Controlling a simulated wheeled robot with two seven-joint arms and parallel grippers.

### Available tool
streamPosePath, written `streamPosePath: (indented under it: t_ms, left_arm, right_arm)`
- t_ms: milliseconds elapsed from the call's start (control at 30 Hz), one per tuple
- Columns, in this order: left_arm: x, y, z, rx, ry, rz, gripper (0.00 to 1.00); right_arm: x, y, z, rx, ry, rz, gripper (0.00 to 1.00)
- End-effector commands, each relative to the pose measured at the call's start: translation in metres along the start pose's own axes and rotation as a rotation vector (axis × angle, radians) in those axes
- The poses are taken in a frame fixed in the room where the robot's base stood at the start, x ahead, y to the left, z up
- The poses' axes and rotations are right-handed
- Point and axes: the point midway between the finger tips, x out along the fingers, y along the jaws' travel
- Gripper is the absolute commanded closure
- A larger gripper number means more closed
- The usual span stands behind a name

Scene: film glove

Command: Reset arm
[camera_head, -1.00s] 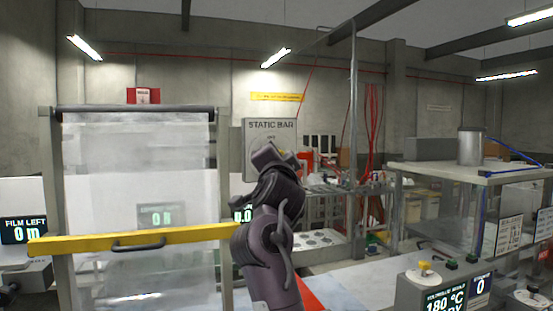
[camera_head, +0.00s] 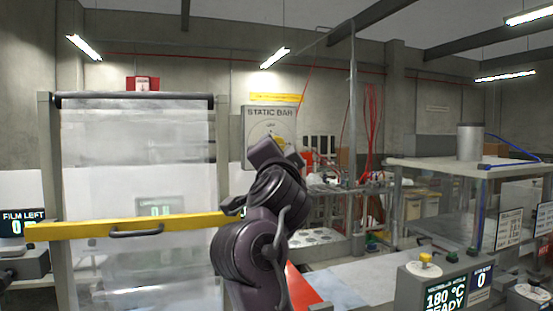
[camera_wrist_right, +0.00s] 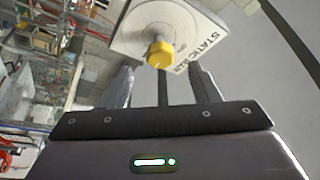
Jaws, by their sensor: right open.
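My right arm (camera_head: 262,225) rises in the middle of the head view, in front of the static bar panel (camera_head: 256,124). Its gripper is hidden behind the arm links there. In the right wrist view my right gripper (camera_wrist_right: 163,84) has its two fingers wide apart with nothing between them. The static bar's yellow knob (camera_wrist_right: 160,54) lies beyond the fingertips, apart from them, on the white panel face (camera_wrist_right: 185,22). In the head view the knob (camera_head: 279,143) shows just above the arm. My left gripper is not in view.
A yellow bar (camera_head: 85,231) with a dark handle crosses the clear film sheet (camera_head: 135,140) at left, close to my right arm. A heater control box (camera_head: 435,280) reading 180 °C READY stands at lower right.

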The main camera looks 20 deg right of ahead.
Motion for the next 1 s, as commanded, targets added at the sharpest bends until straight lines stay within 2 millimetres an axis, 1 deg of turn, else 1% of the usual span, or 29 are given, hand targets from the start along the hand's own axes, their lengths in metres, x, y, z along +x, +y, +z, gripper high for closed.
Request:
streamPosePath:
  t_ms: [33,133,400,467,533,567,667,700,767,800,867,900,967,1000]
  left_arm:
    - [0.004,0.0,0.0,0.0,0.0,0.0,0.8]
    - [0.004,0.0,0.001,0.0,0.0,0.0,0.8]
    - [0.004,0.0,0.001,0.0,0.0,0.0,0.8]
    - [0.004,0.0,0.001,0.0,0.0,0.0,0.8]
    - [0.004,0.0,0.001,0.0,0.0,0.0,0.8]
    - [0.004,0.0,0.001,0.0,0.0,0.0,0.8]
    - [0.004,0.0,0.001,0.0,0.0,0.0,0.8]
    - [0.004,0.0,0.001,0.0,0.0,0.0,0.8]
    - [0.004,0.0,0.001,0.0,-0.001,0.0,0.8]
    - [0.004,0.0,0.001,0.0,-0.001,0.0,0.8]
    - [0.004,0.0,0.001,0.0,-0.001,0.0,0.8]
    - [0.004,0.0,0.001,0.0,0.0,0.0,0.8]
    - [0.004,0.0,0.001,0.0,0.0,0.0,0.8]
    - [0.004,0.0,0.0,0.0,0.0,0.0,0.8]
  right_arm:
    - [-0.005,0.001,0.001,0.002,0.0,-0.001,0.45]
    - [-0.009,0.001,0.0,0.001,-0.001,0.0,0.45]
    - [-0.01,0.0,0.0,0.0,-0.001,0.001,0.45]
    - [-0.009,0.004,0.002,-0.005,-0.006,0.004,0.45]
    - [-0.008,0.016,0.011,-0.022,-0.029,0.013,0.45]
    - [-0.008,0.025,0.017,-0.035,-0.046,0.021,0.45]
    - [-0.01,0.069,0.049,-0.102,-0.133,0.05,0.45]
    - [-0.014,0.092,0.065,-0.139,-0.18,0.066,0.45]
    - [-0.024,0.128,0.089,-0.2,-0.26,0.089,0.45]
    - [-0.033,0.152,0.105,-0.241,-0.316,0.104,0.45]
    - [-0.05,0.188,0.127,-0.305,-0.403,0.128,0.45]
    - [-0.063,0.211,0.141,-0.348,-0.462,0.143,0.45]
    - [-0.086,0.245,0.161,-0.412,-0.553,0.165,0.45]
    - [-0.104,0.266,0.172,-0.455,-0.615,0.179,0.45]
